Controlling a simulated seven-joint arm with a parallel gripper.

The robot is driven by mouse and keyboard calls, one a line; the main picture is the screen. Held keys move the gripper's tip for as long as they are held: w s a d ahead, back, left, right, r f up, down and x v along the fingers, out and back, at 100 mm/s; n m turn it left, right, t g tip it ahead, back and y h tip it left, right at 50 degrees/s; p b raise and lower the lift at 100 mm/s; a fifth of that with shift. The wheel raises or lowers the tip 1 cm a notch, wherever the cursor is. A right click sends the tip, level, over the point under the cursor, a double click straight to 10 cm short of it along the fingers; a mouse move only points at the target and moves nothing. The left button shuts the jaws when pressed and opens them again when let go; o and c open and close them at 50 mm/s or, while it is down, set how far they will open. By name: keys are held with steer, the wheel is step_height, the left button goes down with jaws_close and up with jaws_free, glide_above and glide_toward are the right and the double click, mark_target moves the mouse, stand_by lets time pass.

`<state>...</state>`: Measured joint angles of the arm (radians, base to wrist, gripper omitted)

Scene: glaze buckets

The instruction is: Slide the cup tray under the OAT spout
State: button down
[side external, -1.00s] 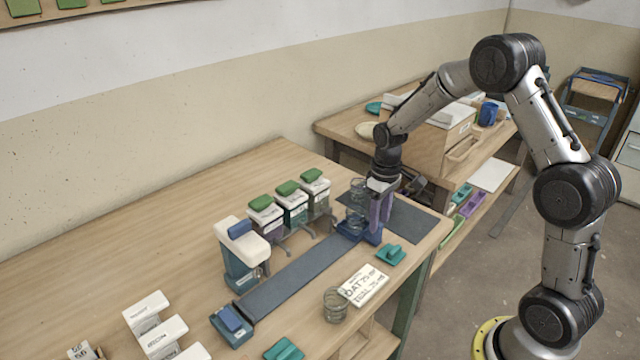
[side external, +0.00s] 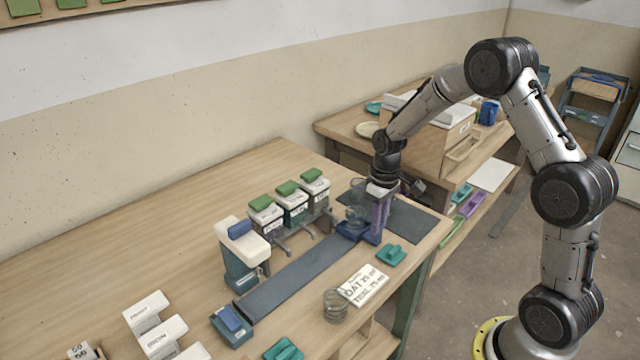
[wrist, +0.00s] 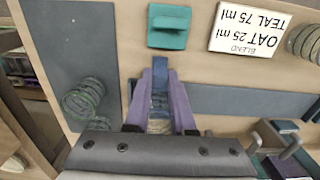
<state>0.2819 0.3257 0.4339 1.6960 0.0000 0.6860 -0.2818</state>
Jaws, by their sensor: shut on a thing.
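The blue cup tray (side external: 350,231) sits at the far right end of the dark track (side external: 295,272). My gripper (side external: 376,222) is down at the tray; its purple fingers are shut on a blue part of it, which also shows between the fingers in the wrist view (wrist: 160,85). A clear cup (side external: 355,214) appears to stand in the tray, partly hidden by the fingers. Three spouted dispensers with green lids stand behind the track: left (side external: 266,214), middle (side external: 291,202) and right (side external: 316,188). Their labels are too small to read, so I cannot tell which is OAT.
A card (side external: 363,286) reading OAT 25 ml, TEAL 75 ml lies in front of the track, near a clear glass (side external: 336,304) and a teal block (side external: 391,254). A white-and-blue machine (side external: 242,252) and a blue block (side external: 231,325) stand near the track's left end. The track looks clear.

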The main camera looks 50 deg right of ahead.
steer(key=shift+a, duration=3.9)
steer(key=c, duration=0.8)
jaws_free()
steer(key=shift+c, duration=0.2)
steer(key=shift+r, duration=0.1)
step_height(320, 180, up, 7)
